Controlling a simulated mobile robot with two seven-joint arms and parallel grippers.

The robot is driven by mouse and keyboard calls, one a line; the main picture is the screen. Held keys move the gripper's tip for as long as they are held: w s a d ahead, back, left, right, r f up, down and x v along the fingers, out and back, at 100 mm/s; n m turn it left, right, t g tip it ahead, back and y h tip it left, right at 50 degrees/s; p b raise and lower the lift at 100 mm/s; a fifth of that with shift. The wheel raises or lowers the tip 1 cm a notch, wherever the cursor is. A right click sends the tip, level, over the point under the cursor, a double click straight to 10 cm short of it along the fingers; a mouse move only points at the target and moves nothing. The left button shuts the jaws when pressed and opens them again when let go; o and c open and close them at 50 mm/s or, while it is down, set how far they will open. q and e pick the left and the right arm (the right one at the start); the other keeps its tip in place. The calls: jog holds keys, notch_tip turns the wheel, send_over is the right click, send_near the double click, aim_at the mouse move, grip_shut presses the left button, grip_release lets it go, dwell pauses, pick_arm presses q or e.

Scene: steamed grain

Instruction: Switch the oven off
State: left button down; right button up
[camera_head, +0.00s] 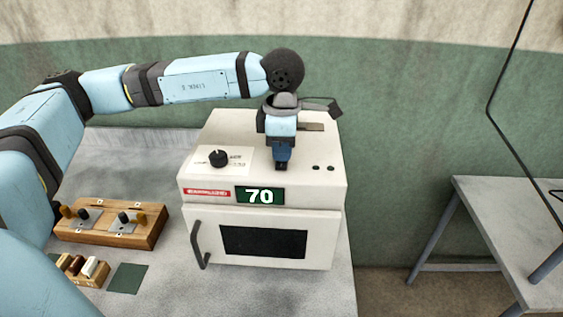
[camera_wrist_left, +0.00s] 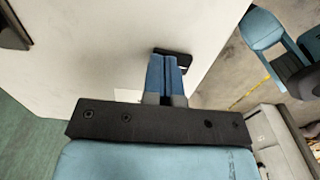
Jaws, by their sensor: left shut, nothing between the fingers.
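The oven (camera_head: 320,229) is a white box on the bench with a closed front door, a dark window and a dark handle (camera_head: 198,246). Its green display (camera_head: 259,196) reads 70. My left gripper (camera_head: 281,163) is shut and empty, pointing down at the oven top between the knob and the dots. In the left wrist view its blue fingers (camera_wrist_left: 166,78) partly cover a small black part (camera_wrist_left: 184,59), perhaps a switch; I cannot tell if they touch.
A wooden block with knobs (camera_head: 135,237) and a small wooden rack (camera_head: 75,266) stand on the bench left of the oven, beside a dark green square (camera_head: 128,279). A separate grey table (camera_head: 500,208) stands at the right, with a gap between.

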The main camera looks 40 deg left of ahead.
pick_arm(q)
jog(key=shift+r+p, duration=1.5)
jog(key=shift+r, duration=2)
